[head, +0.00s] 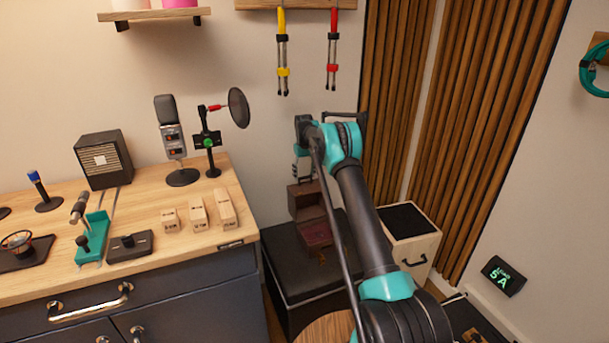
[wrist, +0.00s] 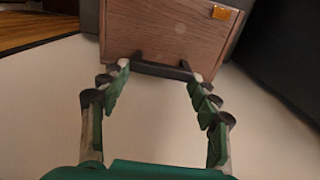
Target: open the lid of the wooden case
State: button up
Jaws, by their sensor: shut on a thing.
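The wooden case (head: 317,236) is small and reddish brown and sits on a black box. Its lid (head: 304,203) stands raised at the back, and the lower part shows open in front. My gripper (head: 302,172) is just above the lid, partly hidden by my arm. In the wrist view a brown wooden panel of the lid (wrist: 165,35) fills the top, with a small orange piece near its right corner. A dark handle-like bar (wrist: 160,68) runs along its near edge. The fingertips of my gripper (wrist: 160,72) meet the two ends of this bar.
The black box (head: 300,270) stands between the desk (head: 240,240) at left and a cream cabinet (head: 410,240) at right. A microphone (head: 172,140) and several wooden blocks are on the desk. Two tools hang on the wall above. Slatted wood panels are behind at right.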

jog(key=o, duration=1.7)
jog(key=shift+r, duration=0.1)
notch_tip(320, 180, up, 12)
jog(key=shift+w+a+f, duration=0.1)
jog(key=shift+w, duration=0.05)
